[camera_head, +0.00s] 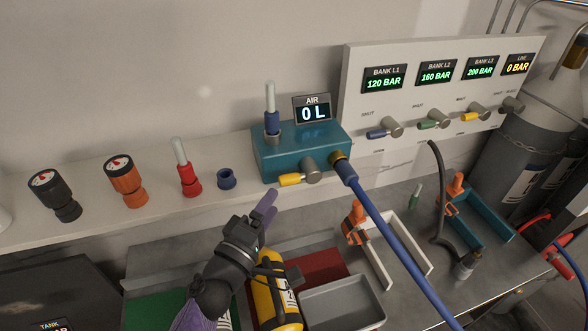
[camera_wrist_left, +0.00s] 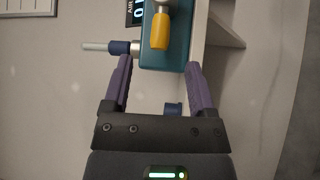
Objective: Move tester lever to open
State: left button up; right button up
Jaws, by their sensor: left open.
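The tester is a teal box (camera_head: 283,150) on the shelf, with a display reading AIR 0 L. Its yellow lever (camera_head: 290,180) points left from a metal pivot on the box's front. My left gripper (camera_head: 268,207) is open and empty, just below and left of the lever, apart from it. In the left wrist view the yellow lever (camera_wrist_left: 159,32) lies ahead, between the lines of the two fingers of the left gripper (camera_wrist_left: 158,66), beyond their tips. The teal box (camera_wrist_left: 178,50) shows behind it. My right gripper is not in view.
A blue hose (camera_head: 390,230) runs from the tester's right side down across the bench. Red (camera_head: 187,178), orange (camera_head: 127,183) and black (camera_head: 55,197) fittings and a blue ring (camera_head: 227,180) stand left on the shelf. A yellow cylinder (camera_head: 270,300) lies below my left gripper.

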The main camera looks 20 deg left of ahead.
aim_at(289, 178)
pick_arm(q)
jog(key=x, duration=0.7)
jog(key=shift+p, duration=0.35)
jog(key=shift+w+d, duration=0.2)
jog(key=shift+w, duration=0.1)
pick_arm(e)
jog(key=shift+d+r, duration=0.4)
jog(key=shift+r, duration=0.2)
